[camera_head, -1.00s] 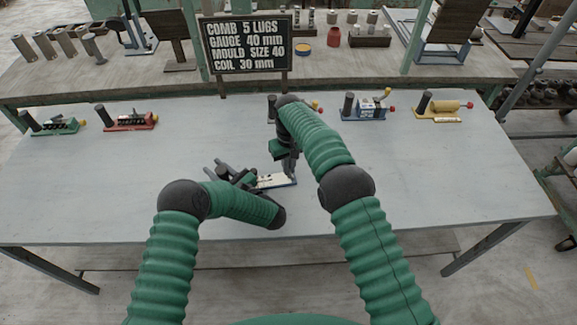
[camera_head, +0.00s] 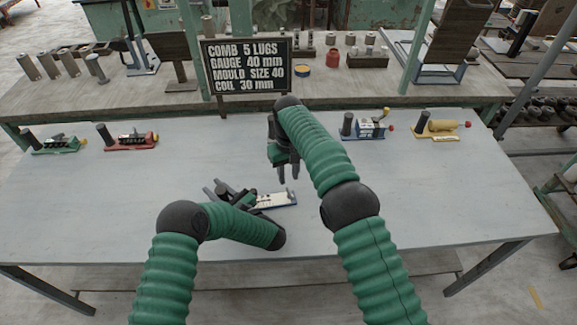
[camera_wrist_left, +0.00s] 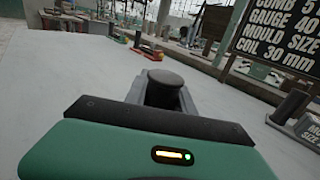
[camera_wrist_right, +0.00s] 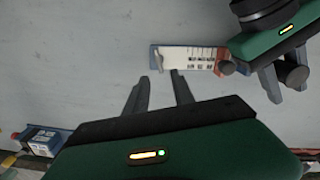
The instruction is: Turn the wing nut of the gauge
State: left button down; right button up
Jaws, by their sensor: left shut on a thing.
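The gauge (camera_head: 275,200), with a pale marked face and a blue end, lies near the middle of the table. It also shows in the right wrist view (camera_wrist_right: 190,57), with a dark post at its right end. My left gripper (camera_head: 222,191) is shut on the gauge's black round handle (camera_wrist_left: 166,87), which stands between its fingers in the left wrist view. My right gripper (camera_head: 288,177) is open and empty, above and behind the gauge. Its fingers (camera_wrist_right: 160,90) are apart, short of the gauge in its wrist view.
Green (camera_head: 55,143), red (camera_head: 128,139), blue (camera_head: 368,126) and yellow (camera_head: 440,129) tools stand along the table's back. A sign (camera_head: 247,66) stands at the back, reading gauge 40 mm. The table around the gauge is mostly clear.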

aim_at(288, 188)
notch_tip(288, 188, up, 6)
dwell(0.4)
pick_arm(q)
jog(key=c, duration=1)
grip_release()
pick_arm(e)
jog(key=shift+w, duration=0.1)
